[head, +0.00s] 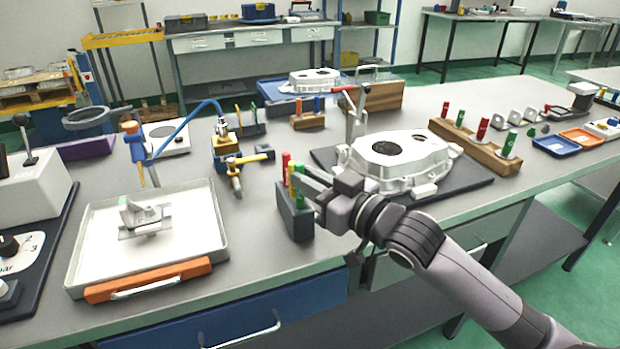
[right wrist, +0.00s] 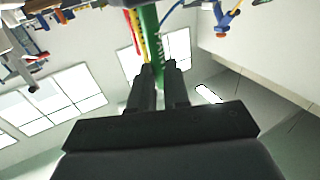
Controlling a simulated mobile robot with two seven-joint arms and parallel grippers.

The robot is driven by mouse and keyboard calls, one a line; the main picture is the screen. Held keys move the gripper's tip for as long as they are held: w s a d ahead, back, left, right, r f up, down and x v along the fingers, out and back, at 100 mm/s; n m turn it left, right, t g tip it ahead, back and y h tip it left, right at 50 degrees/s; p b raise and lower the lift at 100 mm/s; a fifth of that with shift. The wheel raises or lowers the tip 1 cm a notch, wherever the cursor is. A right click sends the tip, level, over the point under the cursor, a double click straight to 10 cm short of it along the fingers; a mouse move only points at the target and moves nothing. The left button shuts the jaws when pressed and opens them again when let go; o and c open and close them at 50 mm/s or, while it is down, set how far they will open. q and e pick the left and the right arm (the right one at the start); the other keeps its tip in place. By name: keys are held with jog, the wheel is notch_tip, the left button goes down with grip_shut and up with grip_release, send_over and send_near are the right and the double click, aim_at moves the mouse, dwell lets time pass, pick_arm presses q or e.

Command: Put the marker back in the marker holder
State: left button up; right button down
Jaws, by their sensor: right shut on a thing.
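The marker holder (head: 294,218) is a dark grey block standing near the front edge of the bench, left of the large casting. A red marker (head: 285,165) and a yellow marker (head: 292,172) stand upright at it. My right gripper (head: 304,180) is at the holder's top from the right. It is shut on a green marker (right wrist: 150,45), whose body shows between the fingertips in the right wrist view (right wrist: 160,80). The green marker looks upright at the holder; its lower end is hidden, so I cannot tell how deep it sits. My left gripper is not in view.
A casting (head: 400,155) on a dark mat stands right of the holder. A hammer (head: 235,178) lies behind left. A white tray (head: 85,240) with an orange front edge is at left. A wooden block with markers (head: 475,145) stands at right.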

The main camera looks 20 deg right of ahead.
jog(key=shift+f+b, duration=0.45)
jog(key=shift+f, duration=0.45)
jog(key=c, duration=1)
grip_release()
jog(key=shift+v, duration=3.6)
